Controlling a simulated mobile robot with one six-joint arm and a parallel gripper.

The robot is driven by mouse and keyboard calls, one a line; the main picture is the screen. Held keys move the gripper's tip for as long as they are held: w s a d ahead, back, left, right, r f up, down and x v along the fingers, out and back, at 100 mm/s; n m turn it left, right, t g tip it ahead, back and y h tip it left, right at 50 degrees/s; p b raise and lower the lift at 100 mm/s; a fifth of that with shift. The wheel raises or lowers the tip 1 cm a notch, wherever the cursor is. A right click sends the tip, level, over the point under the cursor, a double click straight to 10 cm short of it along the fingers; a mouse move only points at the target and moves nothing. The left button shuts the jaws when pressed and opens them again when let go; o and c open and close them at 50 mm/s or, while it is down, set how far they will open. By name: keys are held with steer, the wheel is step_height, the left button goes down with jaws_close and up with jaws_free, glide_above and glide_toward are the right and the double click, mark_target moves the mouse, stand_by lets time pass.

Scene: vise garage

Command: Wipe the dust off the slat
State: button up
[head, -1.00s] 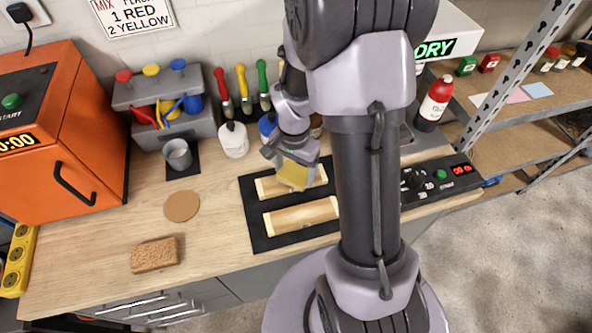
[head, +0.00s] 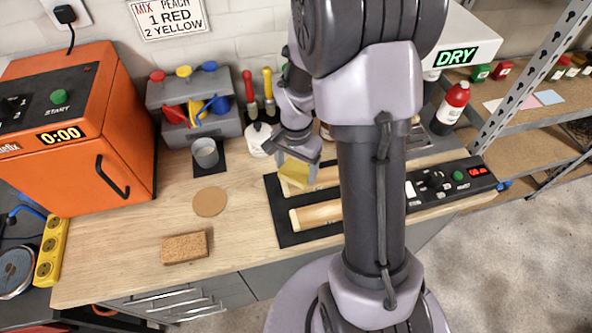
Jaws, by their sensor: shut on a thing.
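My gripper (head: 297,158) is shut on a yellow cloth or pad (head: 294,170). Dust is too small to tell in this view.
A brown sponge-like block (head: 185,248) and a round cork disc (head: 210,202) lie left of the mat. An orange oven (head: 85,140) is at left, a control panel (head: 450,183) at right.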

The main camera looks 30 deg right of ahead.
steer(key=shift+r+p, duration=1.7)
steer(key=shift+r, duration=0.8)
